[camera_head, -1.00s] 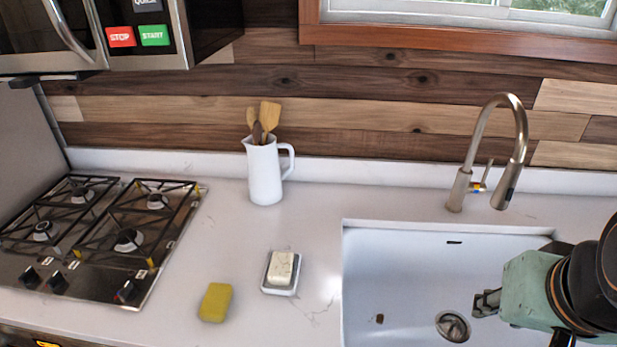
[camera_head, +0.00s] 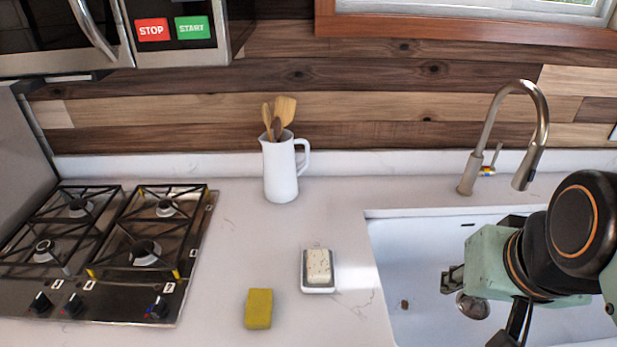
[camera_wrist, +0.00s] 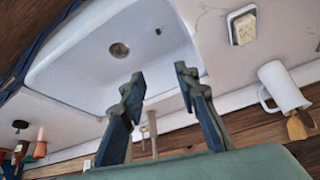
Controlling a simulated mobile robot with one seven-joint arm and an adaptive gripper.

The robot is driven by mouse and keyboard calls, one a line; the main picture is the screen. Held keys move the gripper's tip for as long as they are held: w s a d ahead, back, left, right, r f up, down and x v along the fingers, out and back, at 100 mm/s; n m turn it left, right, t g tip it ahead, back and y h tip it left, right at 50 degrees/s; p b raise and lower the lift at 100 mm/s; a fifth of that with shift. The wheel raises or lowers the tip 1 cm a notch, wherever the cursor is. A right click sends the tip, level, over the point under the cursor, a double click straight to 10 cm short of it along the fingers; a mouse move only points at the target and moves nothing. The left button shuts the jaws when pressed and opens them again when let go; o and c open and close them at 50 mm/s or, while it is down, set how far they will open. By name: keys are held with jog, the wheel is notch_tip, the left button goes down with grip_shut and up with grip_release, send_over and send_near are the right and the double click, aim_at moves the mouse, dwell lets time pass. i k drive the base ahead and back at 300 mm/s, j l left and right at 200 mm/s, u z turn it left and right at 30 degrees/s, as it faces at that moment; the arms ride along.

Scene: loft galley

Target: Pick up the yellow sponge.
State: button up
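The yellow sponge (camera_head: 258,309) lies flat on the white counter, between the stove and the sink, near the front of the head view. It does not clearly show in the wrist view. My gripper is over the sink, well to the right of the sponge; in the head view its end is partly hidden by the arm. In the wrist view the two fingers of my gripper (camera_wrist: 158,85) stand apart with nothing between them.
A soap bar (camera_head: 319,263) on a small dish (camera_head: 318,290) sits right of the sponge. A white pitcher (camera_head: 281,172) of wooden utensils stands behind. The gas stove (camera_head: 120,280) is left, the sink (camera_head: 420,270) and faucet (camera_head: 467,180) right. Counter around the sponge is clear.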

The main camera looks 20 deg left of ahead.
aim_at(258, 311)
jog(key=j, duration=0.4)
jog(key=k+j, duration=0.1)
jog(key=j, duration=0.25)
jog(key=k+j+u, duration=0.25)
jog(key=i+j+z, duration=0.25)
